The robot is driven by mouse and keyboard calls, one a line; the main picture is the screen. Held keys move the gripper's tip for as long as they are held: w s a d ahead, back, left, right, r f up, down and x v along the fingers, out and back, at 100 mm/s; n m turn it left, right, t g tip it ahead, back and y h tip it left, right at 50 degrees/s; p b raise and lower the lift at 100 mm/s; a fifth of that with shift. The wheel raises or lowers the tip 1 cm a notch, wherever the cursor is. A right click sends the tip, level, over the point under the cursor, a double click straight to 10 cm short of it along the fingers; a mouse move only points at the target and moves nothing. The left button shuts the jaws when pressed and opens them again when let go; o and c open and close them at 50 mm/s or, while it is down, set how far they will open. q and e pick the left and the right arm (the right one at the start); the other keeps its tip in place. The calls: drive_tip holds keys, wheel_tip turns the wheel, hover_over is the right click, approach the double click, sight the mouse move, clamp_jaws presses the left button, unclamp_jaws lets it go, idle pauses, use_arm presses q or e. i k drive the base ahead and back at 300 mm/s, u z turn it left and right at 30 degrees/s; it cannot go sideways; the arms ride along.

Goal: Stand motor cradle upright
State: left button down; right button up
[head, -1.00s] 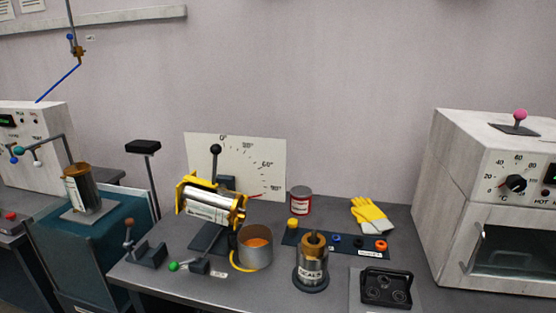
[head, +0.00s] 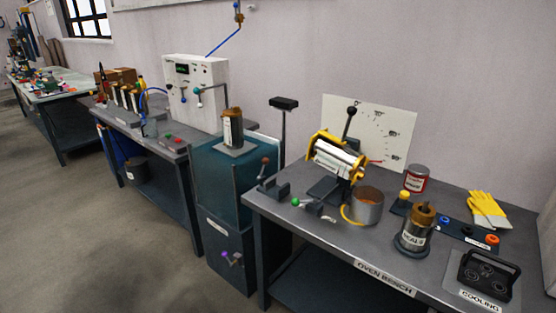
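The motor cradle (head: 337,157) is a yellow frame around a silver cylinder. It stands on a dark stand on the oven bench, and the cylinder lies tilted, its right end lower. A black-knobbed lever (head: 349,123) rises behind it. A white angle board (head: 385,125) with degree marks stands behind the cradle. Neither of my grippers is in the head view.
The floor at left is clear.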

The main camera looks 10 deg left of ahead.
sight(352, 110)
drive_tip(key=u, duration=0.45)
drive_tip(key=i, duration=1.2)
drive_tip(key=u, duration=0.6)
drive_tip(key=k, duration=0.3)
drive_tip(key=z, duration=0.5)
